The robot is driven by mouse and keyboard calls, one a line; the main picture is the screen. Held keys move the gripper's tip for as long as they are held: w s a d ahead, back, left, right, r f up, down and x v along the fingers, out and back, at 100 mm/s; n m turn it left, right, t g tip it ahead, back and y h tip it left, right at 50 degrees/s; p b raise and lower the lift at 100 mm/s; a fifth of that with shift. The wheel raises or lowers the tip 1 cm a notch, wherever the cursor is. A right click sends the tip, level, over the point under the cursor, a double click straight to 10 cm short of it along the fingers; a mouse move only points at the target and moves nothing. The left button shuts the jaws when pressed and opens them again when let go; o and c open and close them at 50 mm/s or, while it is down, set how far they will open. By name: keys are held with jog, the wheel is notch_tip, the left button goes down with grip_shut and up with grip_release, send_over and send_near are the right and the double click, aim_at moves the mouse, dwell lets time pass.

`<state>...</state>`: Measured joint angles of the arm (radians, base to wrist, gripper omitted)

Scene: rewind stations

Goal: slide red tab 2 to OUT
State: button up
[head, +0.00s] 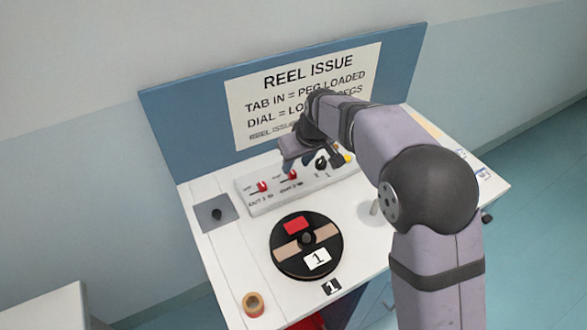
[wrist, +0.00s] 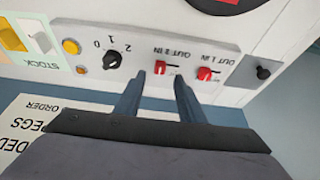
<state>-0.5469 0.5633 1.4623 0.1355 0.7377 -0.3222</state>
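Red tab 2 (wrist: 160,66) sits in a short slot on the pale control panel (wrist: 190,45). In the wrist view the panel is upside down, and the tab is at the slot's left, the IN side. It also shows in the head view (head: 292,177), just below my gripper. Red tab 1 (wrist: 207,73) is beside it, also in the head view (head: 262,186). My gripper (wrist: 161,74) is open and empty. In the wrist view its two blue-grey fingertips are on either side of tab 2; I cannot tell whether either touches it.
A black dial (wrist: 112,60) and a yellow button (wrist: 71,46) are on the same panel. A black reel (head: 290,262) marked 1 lies in front of it. A grey plate with a black peg (head: 216,213) is at the left. The sign board (head: 190,120) stands behind.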

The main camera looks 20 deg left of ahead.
aim_at(292, 172)
jog(key=shift+p+x, duration=0.6)
jog(key=shift+x, duration=2)
